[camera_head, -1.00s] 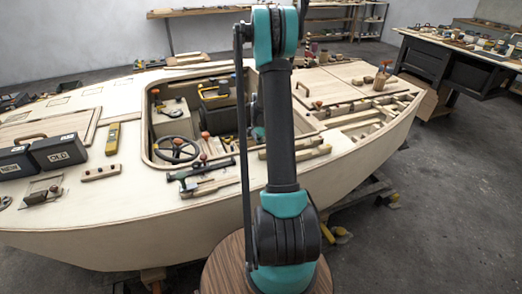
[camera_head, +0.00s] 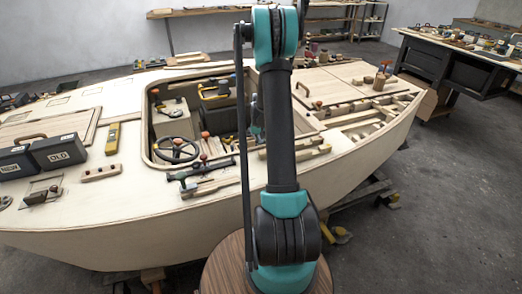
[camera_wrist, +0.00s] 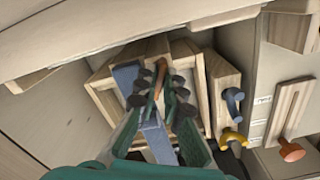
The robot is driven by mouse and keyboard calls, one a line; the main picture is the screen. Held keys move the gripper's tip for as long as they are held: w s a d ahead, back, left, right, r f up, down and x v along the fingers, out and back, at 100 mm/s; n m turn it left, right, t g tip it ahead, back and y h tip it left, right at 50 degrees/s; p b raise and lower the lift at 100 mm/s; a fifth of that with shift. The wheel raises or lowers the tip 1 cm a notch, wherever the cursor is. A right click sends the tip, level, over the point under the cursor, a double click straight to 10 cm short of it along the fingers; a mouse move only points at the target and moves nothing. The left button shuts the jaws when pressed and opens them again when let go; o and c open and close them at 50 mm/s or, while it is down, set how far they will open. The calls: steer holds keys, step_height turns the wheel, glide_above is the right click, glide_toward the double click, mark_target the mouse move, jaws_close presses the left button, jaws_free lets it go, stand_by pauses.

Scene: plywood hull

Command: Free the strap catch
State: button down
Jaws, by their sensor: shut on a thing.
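My gripper (camera_wrist: 158,98) is in the wrist view, over a wooden box (camera_wrist: 222,85) inside the hull. Its fingers are closed around a small orange-brown lever (camera_wrist: 161,68), which looks like the strap catch. A blue-grey strap (camera_wrist: 127,76) runs over the box beside the lever, and a further length shows between the fingers (camera_wrist: 158,143). The fingers hide the lower part of the catch, so I cannot tell whether it is still fastened. In the head view my arm hides most of this spot.
A blue hook (camera_wrist: 232,101) and a yellow hook (camera_wrist: 232,138) are right of the box. Further right is a slotted wooden panel with an orange knob (camera_wrist: 291,151). The cockpit opening holds a steering wheel (camera_head: 176,150). A hull edge (camera_wrist: 110,38) crosses above the gripper.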

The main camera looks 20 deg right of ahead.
steer(key=n, duration=0.5)
steer(key=shift+n, duration=0.3)
stand_by(0.4)
steer(key=c, duration=1.6)
jaws_free()
steer(key=shift+c, duration=0.2)
step_height(320, 180, up, 12)
